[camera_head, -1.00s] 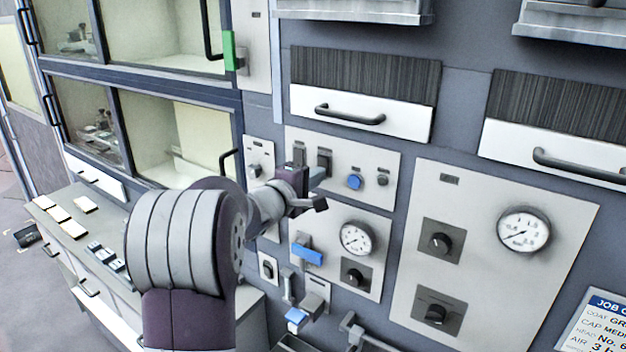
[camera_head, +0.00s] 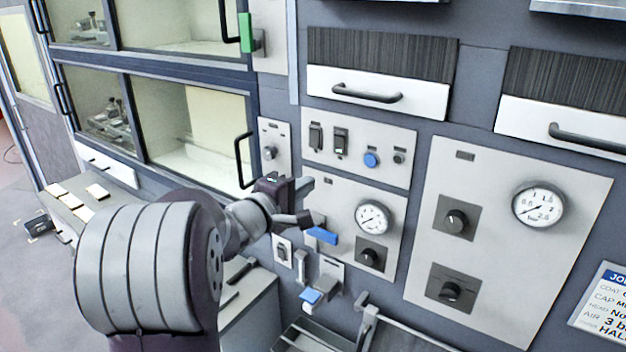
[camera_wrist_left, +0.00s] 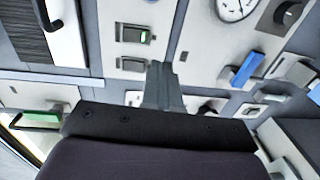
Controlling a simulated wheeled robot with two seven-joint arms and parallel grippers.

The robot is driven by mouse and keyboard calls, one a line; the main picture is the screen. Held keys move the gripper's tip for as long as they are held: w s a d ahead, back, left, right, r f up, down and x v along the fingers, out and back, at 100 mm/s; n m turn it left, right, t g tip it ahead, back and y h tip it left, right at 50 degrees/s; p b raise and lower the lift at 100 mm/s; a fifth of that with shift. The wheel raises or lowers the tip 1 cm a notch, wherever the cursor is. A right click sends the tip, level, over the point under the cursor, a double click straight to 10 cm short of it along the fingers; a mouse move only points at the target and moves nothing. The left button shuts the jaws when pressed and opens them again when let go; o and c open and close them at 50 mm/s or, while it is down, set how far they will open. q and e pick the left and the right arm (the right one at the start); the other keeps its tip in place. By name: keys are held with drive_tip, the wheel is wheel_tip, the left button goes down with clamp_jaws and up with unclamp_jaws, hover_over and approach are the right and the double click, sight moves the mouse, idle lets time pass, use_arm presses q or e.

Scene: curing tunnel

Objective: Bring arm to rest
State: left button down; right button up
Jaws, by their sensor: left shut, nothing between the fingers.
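My left arm comes in from the lower left in the head view. Its gripper (camera_head: 312,202) is in front of the control panel, left of the pressure gauge (camera_head: 373,217) and just above the blue lever (camera_head: 322,235). The fingers are shut with nothing held. In the left wrist view the shut fingers (camera_wrist_left: 162,88) stick up from the dark gripper body, with the panel behind them. The blue lever also shows there (camera_wrist_left: 245,70), to the right of the fingers. I cannot tell whether the gripper touches the panel. My right gripper is not in view.
A glass-fronted cabinet (camera_head: 155,75) with black handles stands at the left. A drawer handle (camera_head: 367,94) juts out above the panel. A lower blue lever (camera_head: 311,295) and a metal tray (camera_head: 305,335) stick out below.

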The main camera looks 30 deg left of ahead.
use_arm(q)
drive_tip(key=s+a+f+m+g+y+b, duration=0.1)
drive_tip(key=s+a+f+m+g+y, duration=0.25)
drive_tip(key=f, duration=0.35)
drive_tip(key=s+a+f+m+g+y, duration=0.2)
drive_tip(key=s+f+m+g, duration=0.25)
drive_tip(key=f, duration=0.25)
drive_tip(key=s+d+f+m+g+h+b, duration=0.1)
drive_tip(key=s+d+f+m+g+h, duration=0.1)
drive_tip(key=s+d+f, duration=0.5)
drive_tip(key=s+d+f+m+g+h+b, duration=0.2)
drive_tip(key=s+d+f+m+g, duration=0.3)
drive_tip(key=d, duration=0.9)
drive_tip(key=shift+s+f+m+g, duration=0.3)
drive_tip(key=shift+s+f+m, duration=0.8)
drive_tip(key=shift+s+f, duration=0.1)
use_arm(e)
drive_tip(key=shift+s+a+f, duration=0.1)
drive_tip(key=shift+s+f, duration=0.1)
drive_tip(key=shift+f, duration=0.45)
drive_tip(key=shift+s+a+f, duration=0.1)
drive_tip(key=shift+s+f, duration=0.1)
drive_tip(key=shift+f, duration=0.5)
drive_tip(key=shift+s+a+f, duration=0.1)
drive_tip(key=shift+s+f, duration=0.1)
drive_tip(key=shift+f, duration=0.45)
